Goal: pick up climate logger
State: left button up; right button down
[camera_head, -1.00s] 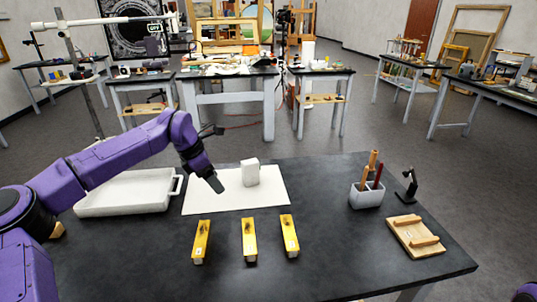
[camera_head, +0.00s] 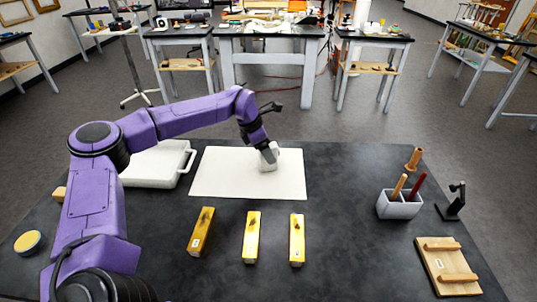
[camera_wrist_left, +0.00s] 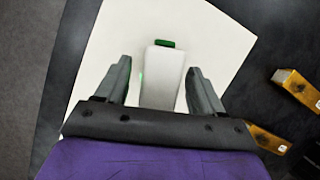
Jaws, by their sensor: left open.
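The climate logger appears to be the white block (camera_head: 269,164) standing on the white sheet (camera_head: 222,180). In the left wrist view the logger (camera_wrist_left: 162,78) shows a pale top and a small green part at its far end. My left gripper (camera_head: 267,149) is at the logger and partly hides it in the head view. In the left wrist view its two fingers (camera_wrist_left: 159,75) are apart, one on each side of the logger, with gaps showing. I cannot tell how deep they reach. My right gripper is not in view.
Several yellow gilt pieces (camera_head: 251,236) lie in front of the sheet. A white tray (camera_head: 152,167) is at left, partly behind my arm. A grey holder with tools (camera_head: 398,208), a small black stand (camera_head: 455,203) and a wooden board (camera_head: 448,268) are at right.

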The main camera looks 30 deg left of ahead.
pick_arm(q)
jog(key=x, duration=0.3)
jog(key=shift+r, duration=0.1)
jog(key=c, duration=1.1)
